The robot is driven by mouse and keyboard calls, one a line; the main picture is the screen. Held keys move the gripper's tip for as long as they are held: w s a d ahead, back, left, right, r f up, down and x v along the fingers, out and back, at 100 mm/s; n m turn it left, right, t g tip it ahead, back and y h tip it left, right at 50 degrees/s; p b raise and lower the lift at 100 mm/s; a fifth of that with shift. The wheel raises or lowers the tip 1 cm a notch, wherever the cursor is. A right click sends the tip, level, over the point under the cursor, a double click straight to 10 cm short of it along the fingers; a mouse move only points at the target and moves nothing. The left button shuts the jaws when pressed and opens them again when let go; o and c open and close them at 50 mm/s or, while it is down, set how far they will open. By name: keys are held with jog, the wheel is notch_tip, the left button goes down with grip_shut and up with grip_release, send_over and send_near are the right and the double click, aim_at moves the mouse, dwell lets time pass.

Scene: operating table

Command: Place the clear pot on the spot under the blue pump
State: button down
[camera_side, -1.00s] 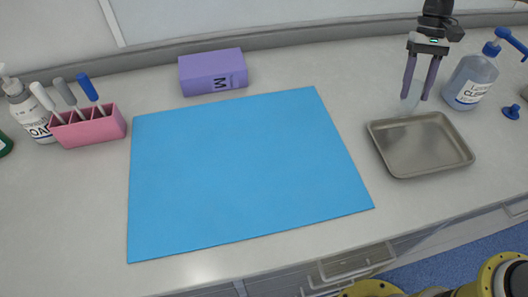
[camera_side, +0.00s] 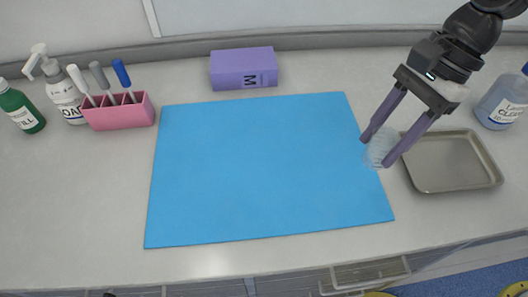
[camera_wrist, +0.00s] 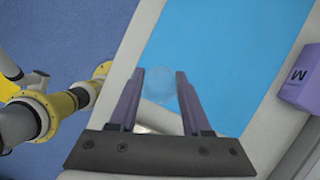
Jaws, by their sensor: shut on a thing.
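The clear pot (camera_side: 380,148) is a faint, see-through round shape between the fingertips of my gripper (camera_side: 374,152). My gripper is shut on it, near the right edge of the blue mat and left of the metal tray. The height of the pot above the surface is hard to tell. In the wrist view the pot (camera_wrist: 159,90) sits between the purple fingers of my gripper (camera_wrist: 159,73), in front of the mat. A clear bottle (camera_side: 503,101) with a blue top is cut off at the right edge. No marked spot under its pump shows.
The blue mat (camera_side: 260,170) is bare. The metal tray (camera_side: 445,182) looks empty. A purple box (camera_side: 244,69) is behind the mat. A pink holder (camera_side: 120,112) with pens, a soap bottle (camera_side: 66,98) and a green bottle (camera_side: 20,108) stand at the left.

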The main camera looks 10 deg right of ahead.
jog(key=shift+s+a, duration=0.1)
jog(key=shift+a, duration=0.3)
jog(key=w+a+f, duration=0.4)
jog(key=f, duration=0.1)
jog(key=w+a+f, duration=0.4)
jog(key=w+a, duration=0.1)
jog(key=shift+w+a+f, duration=0.2)
jog(key=shift+a+f, duration=0.1)
jog(key=shift+f, duration=1.6)
jog(key=shift+f, duration=0.1)
jog(key=shift+c, duration=1.8)
grip_release()
jog(key=shift+f, duration=0.1)
